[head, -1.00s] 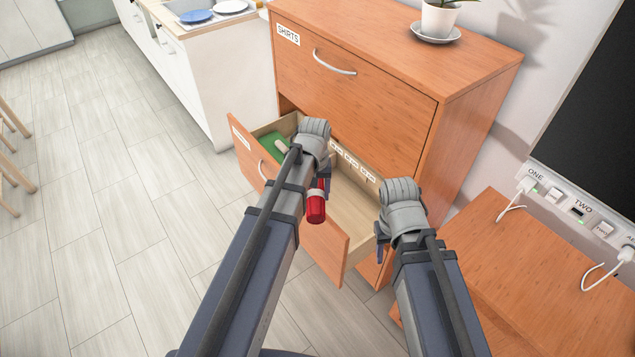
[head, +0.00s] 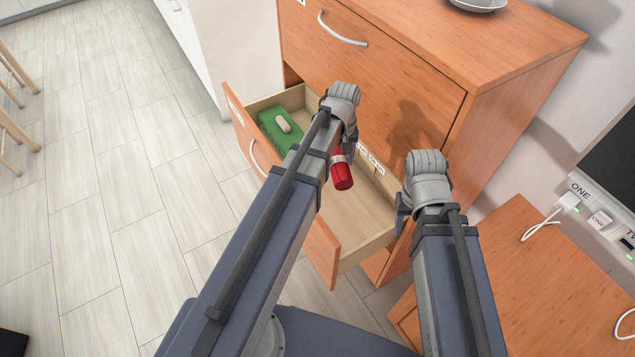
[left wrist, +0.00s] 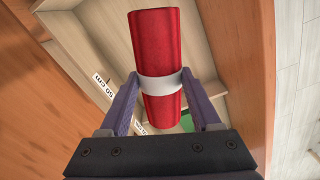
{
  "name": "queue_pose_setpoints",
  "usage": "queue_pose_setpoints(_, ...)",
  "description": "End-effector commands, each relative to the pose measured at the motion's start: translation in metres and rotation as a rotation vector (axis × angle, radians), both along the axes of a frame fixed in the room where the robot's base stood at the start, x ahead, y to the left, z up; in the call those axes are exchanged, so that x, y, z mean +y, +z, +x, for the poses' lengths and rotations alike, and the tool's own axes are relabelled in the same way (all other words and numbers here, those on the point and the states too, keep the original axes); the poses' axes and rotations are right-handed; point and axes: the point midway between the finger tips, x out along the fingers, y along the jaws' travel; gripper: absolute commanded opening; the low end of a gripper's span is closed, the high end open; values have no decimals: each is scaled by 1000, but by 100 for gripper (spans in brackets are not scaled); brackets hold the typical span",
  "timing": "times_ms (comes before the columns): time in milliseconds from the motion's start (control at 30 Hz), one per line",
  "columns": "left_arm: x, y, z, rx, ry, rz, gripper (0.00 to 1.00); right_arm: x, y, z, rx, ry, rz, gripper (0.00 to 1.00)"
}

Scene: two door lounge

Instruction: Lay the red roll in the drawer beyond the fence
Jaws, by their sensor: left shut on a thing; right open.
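The red roll (head: 342,174) with a white band (left wrist: 160,86) is held in my left gripper (head: 345,152), above the open drawer (head: 331,215). In the left wrist view the two fingers of my left gripper (left wrist: 163,90) are on either side of the band, and the roll (left wrist: 155,38) spans across them. Pale drawer walls and small labels (left wrist: 103,84) show behind it. My right gripper (head: 402,207) is open and empty beside the drawer's right end. My left arm hides part of the drawer, and I cannot make out the fence clearly.
A green block (head: 273,130) with a pale piece on it lies in the drawer's far left part. The near right drawer floor looks bare. The wooden cabinet (head: 390,75) rises behind.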

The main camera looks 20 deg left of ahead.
Motion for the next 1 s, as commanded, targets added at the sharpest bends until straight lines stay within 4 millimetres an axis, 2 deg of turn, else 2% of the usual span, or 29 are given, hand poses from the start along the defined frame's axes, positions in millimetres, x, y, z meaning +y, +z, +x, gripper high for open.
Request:
queue_pose_setpoints(33,0,-32,0,0,50,0,0,0,-32,0,0,0,0,50)
queue_pose_setpoints(200,0,-73,1,0,210,0,0,0,-73,0,0,0,0,50)
queue_pose_setpoints(300,0,-89,1,0,281,0,0,0,-89,0,0,1,0,50)
queue_pose_setpoints(500,0,-104,1,0,362,0,0,0,-104,0,0,1,0,50)
queue_pose_setpoints(767,0,-106,1,0,377,0,0,0,-106,0,0,1,0,50)
queue_pose_setpoints(1000,0,-134,1,0,376,0,0,0,-134,0,0,1,0,50)
